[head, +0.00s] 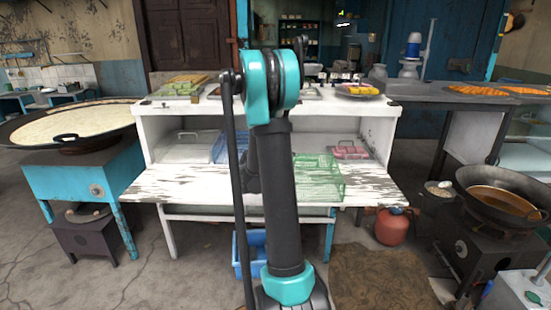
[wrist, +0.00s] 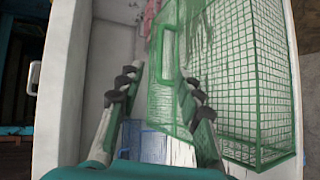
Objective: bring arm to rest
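My arm (head: 275,170) stands upright in the middle of the head view, bent at its teal joint; my gripper is hidden behind it there. In the wrist view my gripper (wrist: 160,80) is open, its two dark-padded fingers spread apart. A green wire basket (wrist: 245,80) lies beyond and to the right of the fingers, and its near end shows between them. I see no object clamped, but cannot tell whether a finger touches the basket. In the head view the green basket (head: 318,178) sits on the lower shelf, right of my arm.
The worn white stall (head: 180,184) fills the middle, with trays of sweets on top. A wide milk pan (head: 60,122) on a blue stand is at left. A pan of brown liquid (head: 500,200) and a red gas cylinder (head: 392,226) stand at right. A blue crate (head: 250,255) is under the stall.

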